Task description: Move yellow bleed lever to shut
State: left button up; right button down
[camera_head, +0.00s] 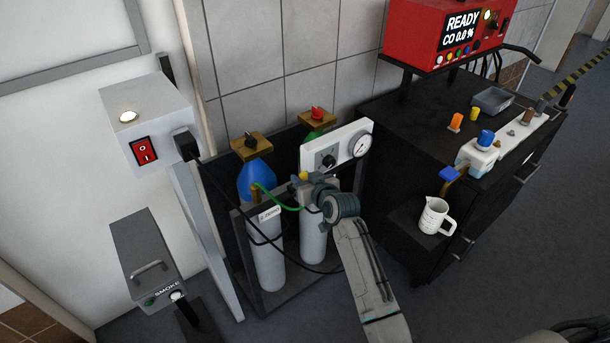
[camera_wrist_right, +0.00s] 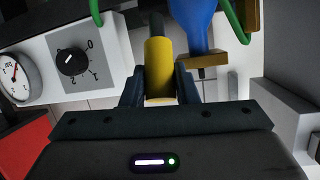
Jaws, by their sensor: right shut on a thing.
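The yellow bleed lever (camera_wrist_right: 159,70) stands between the two dark fingers of my right gripper (camera_wrist_right: 160,88) in the right wrist view, and the gripper is shut on it. In the head view only a small yellow part of the lever (camera_head: 303,176) shows at the tip of my right gripper (camera_head: 304,185); the rest is hidden by the gripper. It lies just below the white panel (camera_head: 337,143) with a black knob and a gauge. My left gripper is not in view.
Two gas cylinders (camera_head: 268,262), one with a blue top, stand in a rack with a green hose (camera_head: 277,203) close to my gripper. A black cart (camera_head: 420,125) with a white jug (camera_head: 434,216) stands to the right. A smoke box (camera_head: 146,252) stands at the left.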

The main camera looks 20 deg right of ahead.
jog(key=w+g+p, duration=0.1)
jog(key=p, duration=0.2)
jog(key=w+a+r+g+p, duration=0.1)
jog(key=g+p, duration=0.1)
jog(key=p, duration=0.1)
jog(key=w+r+g+h+p, duration=0.1)
jog(key=p, duration=0.3)
jog(key=shift+w+a, duration=0.15)
jog(key=shift+w+a+f+n+g+h+p, duration=0.2)
jog(key=shift+w+n+g+h+p, duration=0.15)
jog(key=shift+w+g+p, duration=0.5)
jog(key=shift+s, duration=0.2)
jog(key=c, duration=1.1)
grip_release()
jog(key=b+v, duration=0.2)
jog(key=v, duration=0.8)
jog(key=shift+r, duration=0.4)
jog(key=shift+f, duration=0.15)
